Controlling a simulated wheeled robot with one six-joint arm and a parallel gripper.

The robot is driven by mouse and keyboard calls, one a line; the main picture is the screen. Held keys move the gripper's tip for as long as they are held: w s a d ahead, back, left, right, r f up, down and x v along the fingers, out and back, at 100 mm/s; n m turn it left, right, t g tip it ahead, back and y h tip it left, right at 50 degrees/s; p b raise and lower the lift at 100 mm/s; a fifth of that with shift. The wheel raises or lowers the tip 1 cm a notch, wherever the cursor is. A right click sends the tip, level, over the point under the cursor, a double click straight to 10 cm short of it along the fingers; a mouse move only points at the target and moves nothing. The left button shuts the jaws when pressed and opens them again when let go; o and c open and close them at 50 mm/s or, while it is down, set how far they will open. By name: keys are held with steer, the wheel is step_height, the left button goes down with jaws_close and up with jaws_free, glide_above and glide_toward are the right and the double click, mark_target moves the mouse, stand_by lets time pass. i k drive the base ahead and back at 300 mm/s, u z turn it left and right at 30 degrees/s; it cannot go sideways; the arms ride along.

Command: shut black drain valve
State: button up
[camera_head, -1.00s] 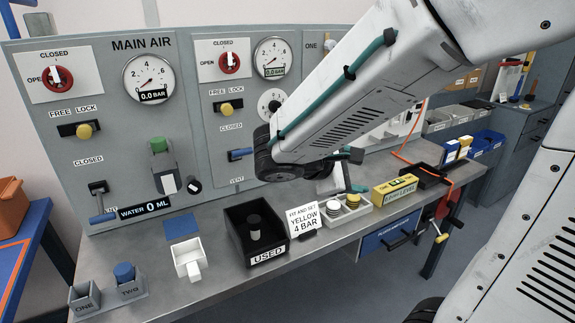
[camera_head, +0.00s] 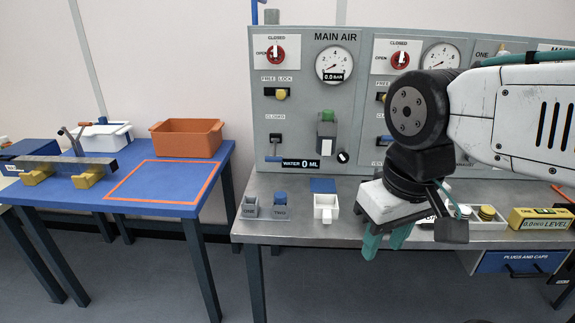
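A small black knob (camera_head: 342,157), which looks like the drain valve, sits on the grey panel just right of the grey filter bowl (camera_head: 326,138) with the green top. Its exact setting is too small to read. My gripper (camera_head: 385,248) points down in front of the bench's front edge, lower and to the right of the black knob and well apart from it. Its two teal fingers are spread with nothing visible between them.
My arm hides part of the right side. A blue table (camera_head: 120,210) with an orange bin (camera_head: 187,137) stands left; floor lies between.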

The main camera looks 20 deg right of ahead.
mark_target(343, 157)
steer(key=u, duration=0.25)
steer(key=i, duration=0.75)
steer(key=z, duration=2.15)
